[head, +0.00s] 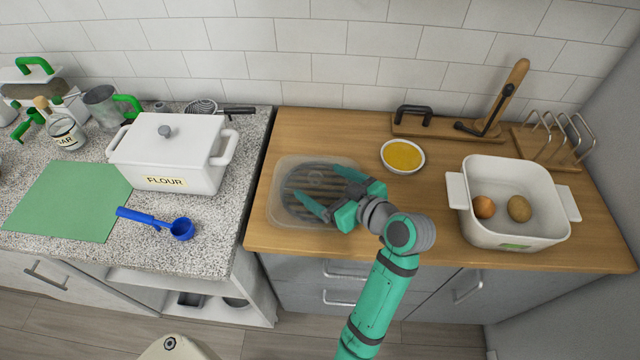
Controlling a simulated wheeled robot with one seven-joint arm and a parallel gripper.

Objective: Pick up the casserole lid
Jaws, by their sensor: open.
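No piece is clearly recognisable as a separate casserole lid. Under my gripper (327,190) lies a translucent, rounded rectangular piece (282,208) with a dark, striped round area in it; I cannot tell whether it is a lid or a shallow container. My gripper is open, its two green fingers spread over this piece and pointing to the upper left. Contact cannot be told, and the fingers hide part of it. A white open casserole (515,234) with two handles stands at the right, holding two brown, rounded items (519,208).
A yellow-filled bowl (402,156) stands behind my gripper. A white FLOUR box (172,158) with a grey-knobbed lid, a blue scoop (158,223) and a green mat (66,202) are on the left counter. A wooden board (445,130) and wire rack (556,138) stand at the back right.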

